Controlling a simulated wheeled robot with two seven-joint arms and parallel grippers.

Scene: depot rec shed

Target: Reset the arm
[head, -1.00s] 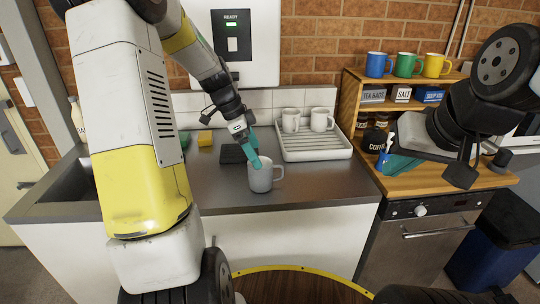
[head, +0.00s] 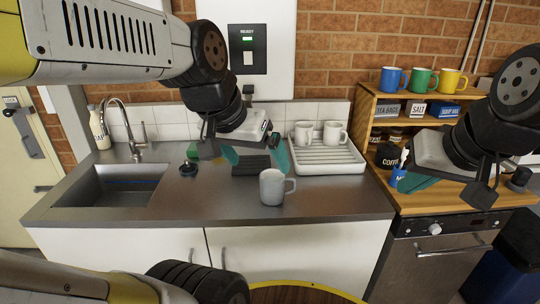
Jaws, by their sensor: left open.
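My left gripper (head: 255,157) is open and empty, its two teal fingers spread apart above the counter, behind a grey mug in the picture. The grey mug (head: 271,188) stands upright on the metal counter (head: 335,203), its handle to the right, apart from the fingers. My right gripper (head: 414,184) is at the right, in front of the wooden shelf unit; its teal fingers are seen edge-on and partly hidden, so its opening is unclear.
A white drying rack (head: 325,168) holds two white mugs. The shelf unit (head: 372,107) carries blue, green and yellow mugs and labelled tins. A sink (head: 125,187) lies at left. A black panel (head: 247,50) with a green light is on the wall.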

